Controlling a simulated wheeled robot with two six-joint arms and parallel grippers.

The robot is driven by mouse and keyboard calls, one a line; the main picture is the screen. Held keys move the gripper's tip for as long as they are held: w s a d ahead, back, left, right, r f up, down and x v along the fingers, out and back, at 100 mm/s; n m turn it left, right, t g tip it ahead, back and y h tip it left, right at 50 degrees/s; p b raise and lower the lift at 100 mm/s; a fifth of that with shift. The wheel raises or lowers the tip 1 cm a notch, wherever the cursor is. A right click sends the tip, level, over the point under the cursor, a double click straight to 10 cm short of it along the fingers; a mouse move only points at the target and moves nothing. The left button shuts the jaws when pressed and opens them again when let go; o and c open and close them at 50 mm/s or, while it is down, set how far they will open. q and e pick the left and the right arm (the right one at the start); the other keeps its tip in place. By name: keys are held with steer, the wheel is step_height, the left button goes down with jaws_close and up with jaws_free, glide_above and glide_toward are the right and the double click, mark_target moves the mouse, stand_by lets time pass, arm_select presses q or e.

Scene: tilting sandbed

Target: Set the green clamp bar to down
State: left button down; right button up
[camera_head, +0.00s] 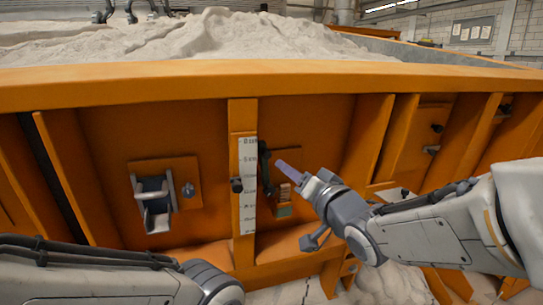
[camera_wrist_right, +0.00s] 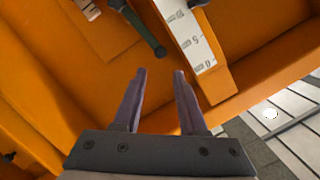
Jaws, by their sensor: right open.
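The green clamp bar (camera_head: 264,165) is a thin, dark green bar on the orange wall, just right of the white scale; it stands about upright in the head view. In the right wrist view its rounded end and part of its length (camera_wrist_right: 143,30) show at the top, ahead of the fingers. My right gripper (camera_head: 281,165) is open, its purple fingers just right of the bar. In the right wrist view the gripper (camera_wrist_right: 160,75) has nothing between its fingers, and the bar's end lies beyond the tips. My left arm shows at lower left, but its gripper is out of view.
The white scale (camera_head: 248,180) runs down an orange rib, with a dark knob (camera_head: 237,185) at its left edge. A small label plate (camera_head: 284,208) sits below the right fingers. A metal bracket (camera_head: 155,212) juts out further left. Sand (camera_head: 210,38) fills the bed above the rim.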

mark_target(269, 156)
steer(key=p+x, duration=0.2)
steer(key=x, duration=0.8)
steer(key=shift+w, duration=0.1)
jaws_close()
steer(key=shift+f, duration=0.1)
stand_by(1.1)
